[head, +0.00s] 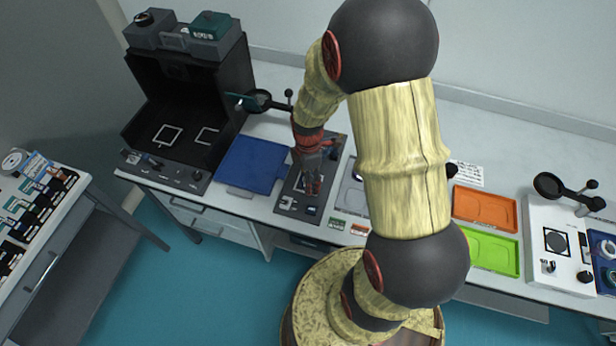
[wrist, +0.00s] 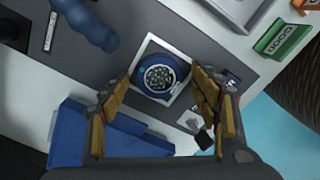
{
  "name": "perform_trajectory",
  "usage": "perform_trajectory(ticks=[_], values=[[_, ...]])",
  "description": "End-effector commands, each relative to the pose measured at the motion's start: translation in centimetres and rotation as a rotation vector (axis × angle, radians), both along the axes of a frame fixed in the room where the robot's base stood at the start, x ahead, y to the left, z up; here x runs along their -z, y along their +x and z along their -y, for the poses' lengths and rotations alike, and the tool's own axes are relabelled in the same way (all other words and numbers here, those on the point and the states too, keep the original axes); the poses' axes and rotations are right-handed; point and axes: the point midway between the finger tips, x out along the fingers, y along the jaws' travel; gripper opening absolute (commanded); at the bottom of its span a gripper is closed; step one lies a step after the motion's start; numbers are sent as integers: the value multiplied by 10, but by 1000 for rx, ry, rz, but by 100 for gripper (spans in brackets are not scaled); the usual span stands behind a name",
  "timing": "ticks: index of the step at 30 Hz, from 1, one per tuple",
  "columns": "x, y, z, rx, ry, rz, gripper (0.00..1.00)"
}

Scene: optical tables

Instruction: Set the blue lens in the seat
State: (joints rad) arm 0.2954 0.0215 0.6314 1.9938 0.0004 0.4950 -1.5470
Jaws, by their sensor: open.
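A round blue lens (wrist: 160,76) with a speckled grey middle sits inside a white square outline (wrist: 143,45) on a dark grey plate in the wrist view. The square looks like the seat; whether the lens lies flat in it I cannot tell. My gripper (wrist: 161,84) is open, with a finger on either side of the lens and a visible gap to each. In the head view my gripper (head: 313,182) points down over the dark plate (head: 291,205) and hides the lens.
A blue tray (head: 252,163) lies left of the plate, with a black open-fronted box (head: 185,105) beyond it. A magnifier on a stand (head: 258,101) is behind. Orange (head: 485,208) and green (head: 492,253) trays and a white device (head: 556,240) stand to the right.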

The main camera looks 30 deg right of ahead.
Motion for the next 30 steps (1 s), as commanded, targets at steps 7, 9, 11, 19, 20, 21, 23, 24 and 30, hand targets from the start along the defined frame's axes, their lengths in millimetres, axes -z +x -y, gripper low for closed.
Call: perform_trajectory(ticks=[7, 9, 11, 19, 20, 21, 23, 24, 30], values=[[-26, 1, 0, 0, -1, 3, 62], [-41, 1, 0, 0, -1, 4, 62], [-54, 1, 0, 0, -1, 4, 62], [-104, 1, 0, 0, -1, 3, 62], [-108, 1, 0, 0, -1, 3, 62], [-112, 1, 0, 0, -1, 2, 62], [-117, 1, 0, 0, -1, 2, 62], [-119, 0, 0, 0, 0, 1, 62], [-153, 0, -11, 91, -11, 45, 62]])
